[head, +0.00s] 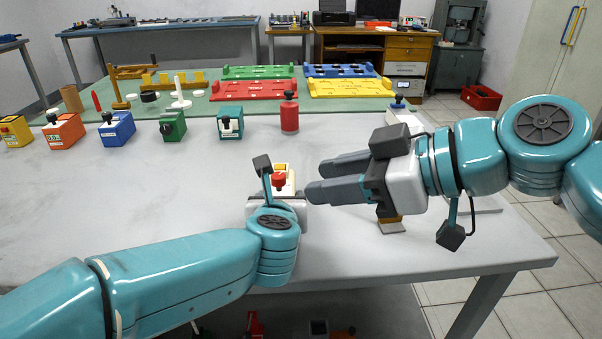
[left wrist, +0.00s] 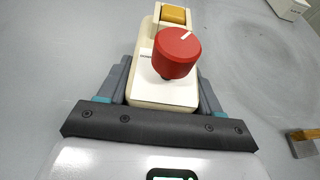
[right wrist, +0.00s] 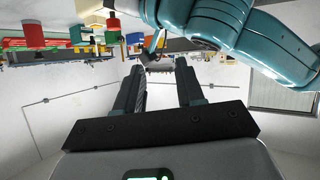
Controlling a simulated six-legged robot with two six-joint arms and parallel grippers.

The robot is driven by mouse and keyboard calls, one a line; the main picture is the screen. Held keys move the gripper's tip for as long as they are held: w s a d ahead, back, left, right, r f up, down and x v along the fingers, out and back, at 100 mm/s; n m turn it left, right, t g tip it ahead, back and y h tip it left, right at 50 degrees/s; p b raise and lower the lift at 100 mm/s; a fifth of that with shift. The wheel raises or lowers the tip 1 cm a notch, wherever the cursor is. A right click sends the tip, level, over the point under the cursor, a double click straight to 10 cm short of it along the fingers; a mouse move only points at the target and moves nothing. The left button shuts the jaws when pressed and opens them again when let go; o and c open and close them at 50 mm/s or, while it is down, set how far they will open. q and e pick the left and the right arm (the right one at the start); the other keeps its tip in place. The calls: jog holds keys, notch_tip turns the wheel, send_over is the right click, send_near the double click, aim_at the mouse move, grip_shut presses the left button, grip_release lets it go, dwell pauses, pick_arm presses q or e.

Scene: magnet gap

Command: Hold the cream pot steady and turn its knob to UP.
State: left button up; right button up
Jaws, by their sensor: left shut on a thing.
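The cream pot (left wrist: 165,97) is a small cream box with a red knob (left wrist: 176,55) and a yellow block (left wrist: 174,14) on its top. The white mark on the knob points to the upper right in the left wrist view. My left gripper (left wrist: 163,82) is shut on the pot, a finger on each side. In the head view the red knob (head: 279,181) shows above my left gripper (head: 282,190). My right gripper (head: 338,178) is open and empty, just right of the pot; its parted fingers show in the right wrist view (right wrist: 159,85).
A red cylinder (head: 289,115) stands behind the pot. A row of coloured knobbed boxes, with a green one (head: 172,127) among them, runs along the back left. The front left table is clear.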

notch_tip(320, 180, up, 2)
jog(key=w+r+n+g+y, duration=0.1)
jog(key=w+n+g+y, duration=0.1)
jog(key=n+g, duration=0.1)
jog(key=g, duration=0.1)
send_near(281, 175)
jog(key=x, duration=0.8)
jog(key=shift+a+f, duration=0.2)
jog(key=shift+m, duration=0.3)
grip_shut()
